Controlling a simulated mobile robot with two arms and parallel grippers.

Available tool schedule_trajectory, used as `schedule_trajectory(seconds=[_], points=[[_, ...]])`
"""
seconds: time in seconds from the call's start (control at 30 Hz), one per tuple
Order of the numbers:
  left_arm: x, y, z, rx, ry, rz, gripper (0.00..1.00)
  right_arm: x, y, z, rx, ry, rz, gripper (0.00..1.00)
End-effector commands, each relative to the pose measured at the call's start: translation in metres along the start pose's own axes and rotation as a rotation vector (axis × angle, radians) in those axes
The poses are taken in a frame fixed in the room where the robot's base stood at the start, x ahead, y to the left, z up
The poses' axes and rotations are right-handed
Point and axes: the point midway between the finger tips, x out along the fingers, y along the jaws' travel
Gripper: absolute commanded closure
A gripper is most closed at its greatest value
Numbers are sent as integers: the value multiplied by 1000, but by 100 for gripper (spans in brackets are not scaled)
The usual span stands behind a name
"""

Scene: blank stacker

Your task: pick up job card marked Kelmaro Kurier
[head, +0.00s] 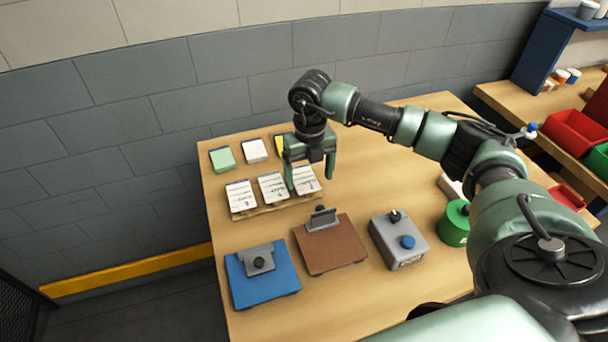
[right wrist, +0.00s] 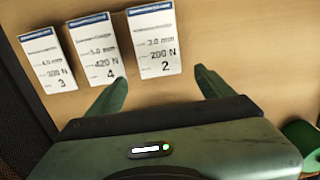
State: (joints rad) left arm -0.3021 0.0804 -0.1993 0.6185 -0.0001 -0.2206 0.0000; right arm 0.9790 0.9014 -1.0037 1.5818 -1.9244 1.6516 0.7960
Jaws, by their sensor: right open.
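Three white job cards with blue headers lie in a row on a wooden rack on the table. In the head view they are the left card (head: 241,195), the middle card (head: 272,187) and the right card (head: 306,181). The right wrist view shows the "300 N, 3" card (right wrist: 48,60), the "420 N, 4" card (right wrist: 97,48) and the "200 N, 2" card (right wrist: 154,41). The names are too small to read, so I cannot tell which says Kelmaro Kurier. My right gripper (head: 310,182) is open and empty, its fingers pointing down by the right card. My left gripper is out of view.
Green (head: 222,158), white (head: 254,150) and yellow pads lie behind the cards; the gripper partly hides the yellow one. Blue (head: 272,290) and brown (head: 345,258) clamp boards, a grey button box (head: 411,255) and a green round object (head: 452,228) stand nearer.

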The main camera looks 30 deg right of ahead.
Motion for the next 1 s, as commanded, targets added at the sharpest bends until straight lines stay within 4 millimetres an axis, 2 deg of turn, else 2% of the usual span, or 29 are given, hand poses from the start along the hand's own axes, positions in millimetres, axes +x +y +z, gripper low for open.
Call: schedule_trajectory(seconds=[0.03,0.23,1.0], points=[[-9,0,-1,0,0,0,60,4,0,-2,1,5,-1,18],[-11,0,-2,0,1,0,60,25,0,-1,0,2,-1,18],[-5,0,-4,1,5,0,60,31,0,0,0,0,0,18]])
